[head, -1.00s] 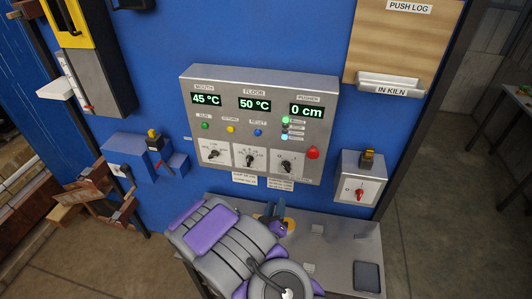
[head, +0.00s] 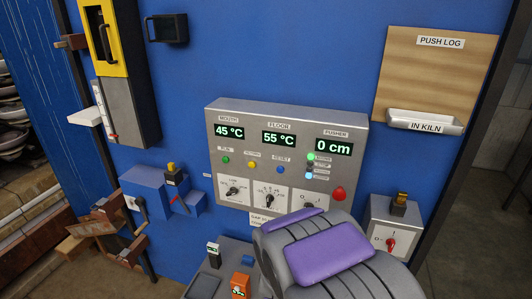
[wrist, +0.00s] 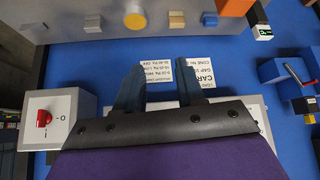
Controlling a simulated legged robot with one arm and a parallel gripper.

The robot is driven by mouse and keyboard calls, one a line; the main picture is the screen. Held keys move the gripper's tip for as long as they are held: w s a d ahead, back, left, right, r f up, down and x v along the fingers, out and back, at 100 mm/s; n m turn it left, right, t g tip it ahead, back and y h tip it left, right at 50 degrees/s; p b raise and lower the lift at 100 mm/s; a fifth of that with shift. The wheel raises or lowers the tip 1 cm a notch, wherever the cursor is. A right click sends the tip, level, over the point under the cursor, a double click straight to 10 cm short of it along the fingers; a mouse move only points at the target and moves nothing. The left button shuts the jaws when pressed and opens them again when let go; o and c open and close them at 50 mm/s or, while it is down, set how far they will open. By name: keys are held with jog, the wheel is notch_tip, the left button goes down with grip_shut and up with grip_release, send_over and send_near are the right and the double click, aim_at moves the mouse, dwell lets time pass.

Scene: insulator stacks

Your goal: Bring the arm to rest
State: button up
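My arm, grey with purple pads, rises at the lower right of the head view, in front of the control panel (head: 285,118). It covers the panel's lower right part. My gripper is hidden behind the arm there. In the wrist view my gripper (wrist: 158,92) shows two dark blue fingers apart, with nothing between them. White printed labels (wrist: 192,74) on the blue wall show between and beyond the fingers. The panel displays read 45 °C, 55 °C and 0 cm.
A switch box with a red handle (head: 390,242) is right of the arm. A metal shelf (head: 228,250) below the panel holds small devices, one orange (head: 240,286). A blue bracket with a crank (head: 158,195) is at the left. The wooden board (head: 437,75) hangs upper right.

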jog(key=s+d+r+g+b, duration=0.2)
jog(key=s+g+b, duration=0.1)
jog(key=s, duration=0.7)
jog(key=s+d+r+g+b, duration=0.2)
jog(key=s+d+g+b, duration=0.1)
jog(key=s, duration=0.8)
jog(key=s+d+r+n+g+y+b, duration=0.1)
jog(key=s+d+g+b, duration=0.1)
jog(key=s, duration=0.9)
jog(key=shift+d+r+g+b, duration=0.4)
jog(key=shift+d+b, duration=0.3)
jog(key=shift+b, duration=0.5)
jog(key=shift+w, duration=0.1)
